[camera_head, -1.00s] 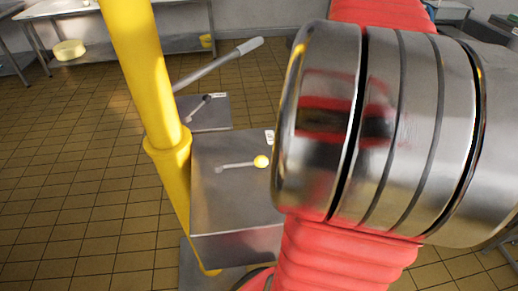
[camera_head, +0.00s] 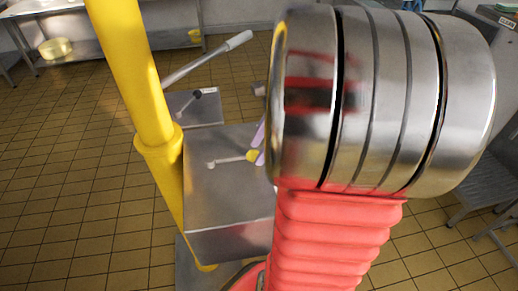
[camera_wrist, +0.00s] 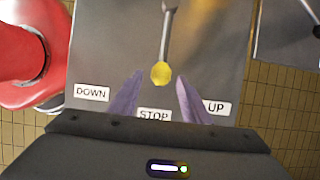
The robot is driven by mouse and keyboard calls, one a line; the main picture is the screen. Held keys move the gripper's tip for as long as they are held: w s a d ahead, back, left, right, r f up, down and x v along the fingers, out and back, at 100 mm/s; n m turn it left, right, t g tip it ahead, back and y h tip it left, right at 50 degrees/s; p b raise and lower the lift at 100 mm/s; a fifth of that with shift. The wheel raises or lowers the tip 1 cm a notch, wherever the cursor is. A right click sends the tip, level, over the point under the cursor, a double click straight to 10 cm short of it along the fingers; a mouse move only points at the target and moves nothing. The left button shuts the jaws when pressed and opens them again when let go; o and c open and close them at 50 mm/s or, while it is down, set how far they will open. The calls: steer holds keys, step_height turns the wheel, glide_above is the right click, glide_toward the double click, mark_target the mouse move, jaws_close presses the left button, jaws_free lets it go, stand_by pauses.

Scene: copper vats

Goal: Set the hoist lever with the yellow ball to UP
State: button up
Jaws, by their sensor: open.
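The hoist lever (camera_head: 232,161) is a thin metal rod on top of a steel box (camera_head: 225,205), with a yellow ball (camera_head: 252,156) at its end. In the wrist view the yellow ball (camera_wrist: 161,73) points toward the STOP label (camera_wrist: 154,114), between the DOWN label (camera_wrist: 92,93) and the UP label (camera_wrist: 216,107). My gripper (camera_wrist: 154,85) is open, with one purple finger on either side in front of the ball. I cannot tell whether the ball is fully between the fingertips. In the head view my arm hides most of the gripper and the labels.
A yellow post (camera_head: 140,80) stands left of the box. Behind it are a long grey-handled lever (camera_head: 208,58) and a smaller plate with a dark-knobbed lever (camera_head: 194,107). A red rounded body (camera_wrist: 35,50) is left of the box in the wrist view.

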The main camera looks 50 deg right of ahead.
steer(key=shift+x, duration=0.8)
jaws_close()
